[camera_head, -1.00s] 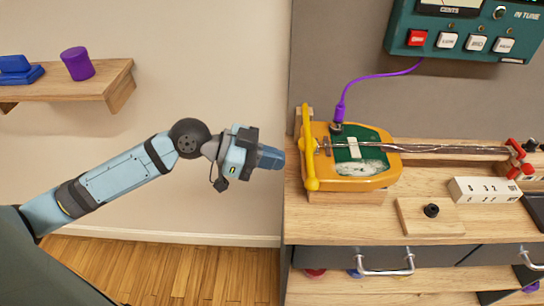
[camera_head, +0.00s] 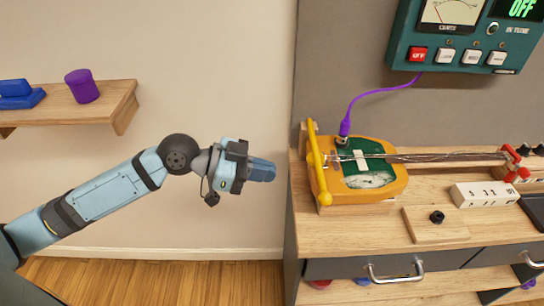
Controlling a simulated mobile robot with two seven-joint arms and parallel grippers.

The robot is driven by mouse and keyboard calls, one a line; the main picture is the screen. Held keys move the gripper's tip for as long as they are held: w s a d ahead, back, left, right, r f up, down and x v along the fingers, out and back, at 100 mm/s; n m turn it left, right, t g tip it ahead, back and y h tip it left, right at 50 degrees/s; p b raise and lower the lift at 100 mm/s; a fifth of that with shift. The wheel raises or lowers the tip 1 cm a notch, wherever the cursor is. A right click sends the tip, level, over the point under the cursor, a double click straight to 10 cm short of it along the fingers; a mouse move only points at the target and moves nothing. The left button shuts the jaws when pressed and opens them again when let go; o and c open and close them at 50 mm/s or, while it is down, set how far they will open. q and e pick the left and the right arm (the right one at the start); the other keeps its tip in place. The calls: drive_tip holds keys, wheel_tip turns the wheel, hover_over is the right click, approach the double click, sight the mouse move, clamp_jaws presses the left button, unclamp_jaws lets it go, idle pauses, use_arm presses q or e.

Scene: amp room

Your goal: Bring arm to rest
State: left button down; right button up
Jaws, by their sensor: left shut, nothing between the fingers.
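My left arm comes in from the lower left, and its gripper (camera_head: 262,170) is shut and empty. It is in the air in front of the bare wall, just left of the workbench (camera_head: 350,237), and appears apart from it. A yellow guitar-like instrument (camera_head: 388,181) with a green plate lies on the bench to the right of the gripper. My right gripper is not in view.
A wooden shelf (camera_head: 100,101) on the left wall holds a purple cup (camera_head: 82,87) and a blue object (camera_head: 20,95). A green tuner box (camera_head: 470,52) hangs above the bench, with a purple cable (camera_head: 370,93) to the instrument. A wooden block (camera_head: 435,229) and white strip (camera_head: 482,194) lie on the bench.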

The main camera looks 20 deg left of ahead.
use_arm(q)
drive_tip(key=s+f+n+t+y, duration=0.1)
drive_tip(key=s+f+n+y, duration=0.25)
drive_tip(key=f, duration=0.55)
drive_tip(key=s+d+f+n+t+y, duration=0.1)
drive_tip(key=s+f+n+t+y, duration=0.2)
drive_tip(key=f, duration=0.6)
drive_tip(key=s+f+n+y, duration=0.3)
drive_tip(key=s+f+n, duration=0.15)
drive_tip(key=f, duration=0.35)
wheel_tip(320, 180, up, 15)
drive_tip(key=s+a+p, duration=0.1)
drive_tip(key=p, duration=2)
drive_tip(key=shift+s+a+r+m+t, duration=0.2)
drive_tip(key=shift+s+m+t, duration=0.1)
drive_tip(key=shift+s+m, duration=0.1)
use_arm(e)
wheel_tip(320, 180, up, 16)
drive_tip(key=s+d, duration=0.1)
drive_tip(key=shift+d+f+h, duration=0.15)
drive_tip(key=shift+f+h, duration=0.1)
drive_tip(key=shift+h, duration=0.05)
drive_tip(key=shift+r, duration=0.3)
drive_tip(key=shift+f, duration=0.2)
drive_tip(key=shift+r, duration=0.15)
